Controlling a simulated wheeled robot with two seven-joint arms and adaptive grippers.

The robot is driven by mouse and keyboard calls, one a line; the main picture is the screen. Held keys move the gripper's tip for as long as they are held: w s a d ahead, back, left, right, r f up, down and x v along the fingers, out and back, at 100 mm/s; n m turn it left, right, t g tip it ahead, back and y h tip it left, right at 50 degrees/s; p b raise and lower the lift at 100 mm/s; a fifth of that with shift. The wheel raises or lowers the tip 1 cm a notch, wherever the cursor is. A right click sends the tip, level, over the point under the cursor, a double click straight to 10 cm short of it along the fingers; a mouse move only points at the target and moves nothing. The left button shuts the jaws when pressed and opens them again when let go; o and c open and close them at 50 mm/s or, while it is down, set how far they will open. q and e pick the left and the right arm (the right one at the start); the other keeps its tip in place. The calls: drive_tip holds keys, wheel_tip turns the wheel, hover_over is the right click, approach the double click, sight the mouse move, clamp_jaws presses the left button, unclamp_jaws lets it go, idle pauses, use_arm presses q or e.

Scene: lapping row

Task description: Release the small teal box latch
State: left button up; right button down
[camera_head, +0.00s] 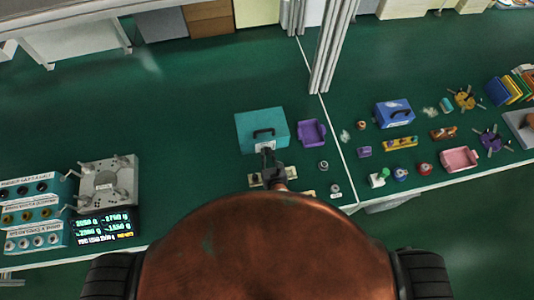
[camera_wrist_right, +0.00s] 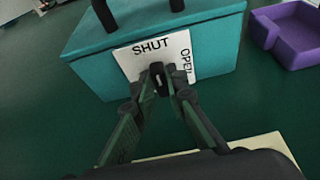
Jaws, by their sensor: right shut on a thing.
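The small teal box (camera_head: 262,124) stands on the green table in the head view, with a dark handle on top. It also fills the upper part of the right wrist view (camera_wrist_right: 215,50). A white plate (camera_wrist_right: 130,62) on its front reads SHUT at the top and OPEN at the right. A dark latch lever (camera_wrist_right: 158,72) stands roughly upright on the plate, its tip near SHUT. My right gripper (camera_wrist_right: 162,92) is shut on the latch lever, and its fingers hide the lever's lower part. In the head view my right gripper (camera_head: 268,162) is at the box's front. My left gripper is not in view.
A purple tray (camera_head: 312,132) stands close to the box's right. A cream plate (camera_wrist_right: 225,150) lies in front of it, below my gripper. A blue box (camera_head: 394,113) and several small parts lie farther right. A grey fixture (camera_head: 108,182) is at the left, with clear green table between.

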drive_tip(key=shift+d+m+y, duration=0.1)
drive_tip(key=shift+m+y, duration=0.4)
drive_tip(key=shift+m, duration=0.1)
drive_tip(key=shift+m+y, duration=0.3)
drive_tip(key=shift+m, duration=0.2)
drive_tip(key=shift+d+f+m+y+b, duration=0.15)
drive_tip(key=shift+m+y+b, duration=0.35)
drive_tip(key=shift+m+b, duration=0.15)
drive_tip(key=shift+w+m+y+b, duration=0.1)
drive_tip(key=shift+m+y+b, duration=0.25)
drive_tip(key=shift+m, duration=0.2)
drive_tip(key=c, duration=1.9)
unclamp_jaws()
drive_tip(key=shift+c, duration=0.2)
